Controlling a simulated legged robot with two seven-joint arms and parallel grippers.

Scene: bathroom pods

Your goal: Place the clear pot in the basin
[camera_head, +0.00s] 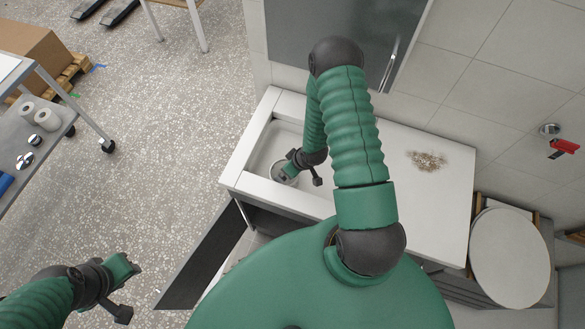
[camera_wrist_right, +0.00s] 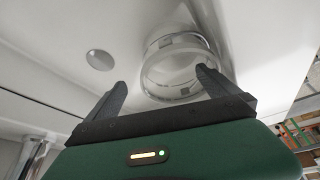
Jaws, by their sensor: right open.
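The clear pot (camera_wrist_right: 178,68) is a see-through round vessel. In the right wrist view it is inside the white basin (camera_wrist_right: 70,32), just beyond the fingertips. In the head view the pot (camera_head: 283,172) shows as a pale ring in the basin (camera_head: 262,146), partly covered by my right gripper (camera_head: 286,168). My right gripper (camera_wrist_right: 163,80) is open, its two dark fingers apart, with the pot just ahead of them and not clamped. My left gripper (camera_head: 136,266) is low at the left over the floor, far from the basin; its jaw gap is not clear.
The white counter (camera_head: 420,200) right of the basin carries a patch of brown crumbs (camera_head: 427,161). A grey cabinet (camera_head: 300,30) with a handle is behind. A toilet (camera_head: 510,258) stands right. A metal cart (camera_head: 50,135) with paper rolls stands left; speckled floor (camera_head: 180,110) lies between.

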